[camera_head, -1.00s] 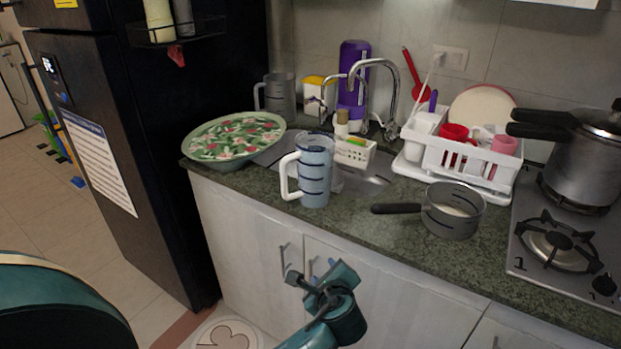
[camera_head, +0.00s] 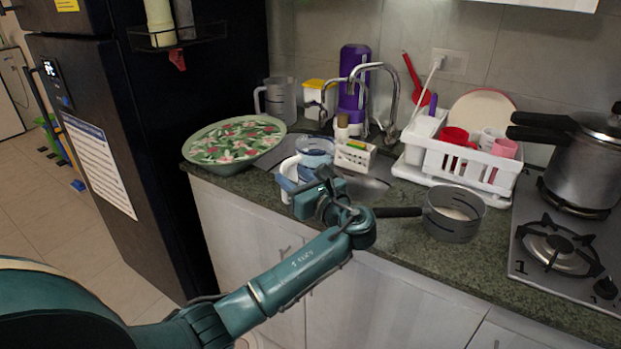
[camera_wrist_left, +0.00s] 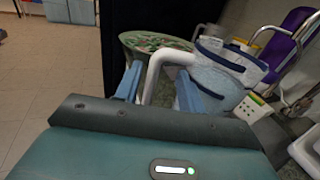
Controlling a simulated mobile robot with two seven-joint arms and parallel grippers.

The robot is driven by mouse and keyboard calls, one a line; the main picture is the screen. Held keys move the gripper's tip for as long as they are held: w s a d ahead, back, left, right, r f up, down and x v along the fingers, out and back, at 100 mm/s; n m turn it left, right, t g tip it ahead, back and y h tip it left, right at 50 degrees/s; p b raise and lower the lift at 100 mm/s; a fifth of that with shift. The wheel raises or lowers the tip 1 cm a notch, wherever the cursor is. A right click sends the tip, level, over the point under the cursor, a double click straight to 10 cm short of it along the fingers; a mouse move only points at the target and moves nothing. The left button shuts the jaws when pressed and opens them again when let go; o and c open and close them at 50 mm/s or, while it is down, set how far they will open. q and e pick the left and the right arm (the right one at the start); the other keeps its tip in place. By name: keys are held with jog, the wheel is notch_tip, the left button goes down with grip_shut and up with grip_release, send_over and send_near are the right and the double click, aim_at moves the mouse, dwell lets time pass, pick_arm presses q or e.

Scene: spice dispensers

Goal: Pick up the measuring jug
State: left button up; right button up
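The measuring jug (camera_head: 315,150) is light blue with dark bands and a white handle. It stands upright near the counter's front edge, beside the sink, its lower part hidden behind my left gripper (camera_head: 308,182) in the head view. In the left wrist view, the blue fingers of my left gripper (camera_wrist_left: 159,88) are spread apart. The jug's white handle (camera_wrist_left: 158,64) shows between them, and the jug body (camera_wrist_left: 228,72) is beyond and to the right. I cannot tell whether a finger touches the jug. My right gripper is not in view.
A floral bowl (camera_head: 210,143) is left of the jug. A grey saucepan (camera_head: 453,226) stands to the right, its handle near my left wrist. A sponge holder (camera_head: 355,158), dish rack (camera_head: 470,160) and a grey-white jug (camera_head: 280,98) stand behind.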

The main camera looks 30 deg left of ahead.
aim_at(285, 175)
pick_arm(q)
jog(key=x, duration=0.3)
jog(key=p+x, duration=0.1)
jog(key=x, duration=0.1)
jog(key=shift+s+a, duration=0.3)
jog(key=shift+f, duration=0.1)
grip_shut()
dwell(0.9)
